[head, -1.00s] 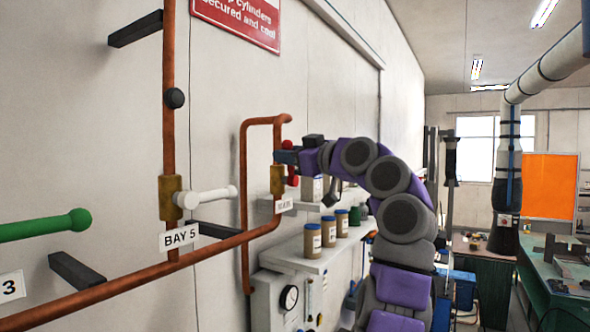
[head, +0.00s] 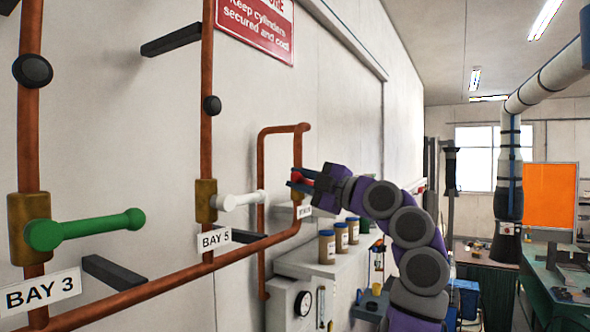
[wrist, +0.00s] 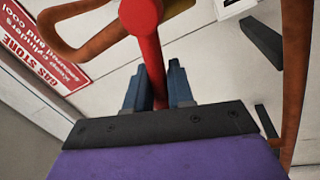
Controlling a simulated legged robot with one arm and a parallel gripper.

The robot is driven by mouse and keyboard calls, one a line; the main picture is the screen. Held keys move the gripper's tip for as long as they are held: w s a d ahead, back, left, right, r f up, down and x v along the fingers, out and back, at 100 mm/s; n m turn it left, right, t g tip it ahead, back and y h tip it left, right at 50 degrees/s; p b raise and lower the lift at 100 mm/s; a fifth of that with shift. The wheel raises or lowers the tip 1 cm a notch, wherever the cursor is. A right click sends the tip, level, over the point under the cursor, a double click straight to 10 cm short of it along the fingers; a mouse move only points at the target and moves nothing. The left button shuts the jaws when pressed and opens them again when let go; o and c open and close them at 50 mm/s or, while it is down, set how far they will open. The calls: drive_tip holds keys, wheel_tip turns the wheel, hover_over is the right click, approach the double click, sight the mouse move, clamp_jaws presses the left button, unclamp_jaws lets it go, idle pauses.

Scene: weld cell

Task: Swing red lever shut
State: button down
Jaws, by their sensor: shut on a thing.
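The red lever (head: 299,177) is on the far copper pipe's brass valve (head: 295,196), mostly hidden by my gripper in the head view. In the wrist view the red lever (wrist: 148,55) has a thick round end at the top and a shaft running down between my two fingers. My gripper (head: 300,181) is shut on the red lever; its blue fingers (wrist: 158,88) lie on either side of the shaft in the wrist view. A small label below the valve is too small to read.
A green lever (head: 90,229) at BAY 3 and a white lever (head: 240,201) at BAY 5 stick out from nearer pipes. A shelf with several brown jars (head: 340,238) lies below my arm. A red sign (head: 256,27) hangs above.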

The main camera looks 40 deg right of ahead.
drive_tip(key=shift+a+f+n+y, duration=0.1)
drive_tip(key=shift+f+n+y, duration=0.45)
drive_tip(key=shift+n, duration=0.7)
drive_tip(key=shift+a+f+n+y, duration=0.1)
drive_tip(key=shift+f+n+y, duration=0.15)
drive_tip(key=shift+f+n, duration=0.75)
drive_tip(key=shift+r+n, duration=0.2)
drive_tip(key=shift+n, duration=0.15)
drive_tip(key=c, duration=1.4)
unclamp_jaws()
drive_tip(key=shift+o, duration=1.4)
drive_tip(key=shift+s, duration=0.1)
drive_tip(key=shift+a+r, duration=0.15)
drive_tip(key=b+v, duration=0.3)
drive_tip(key=v, duration=1.4)
drive_tip(key=shift+d+b, duration=0.25)
drive_tip(key=shift+b, duration=0.15)
drive_tip(key=shift+s, duration=0.2)
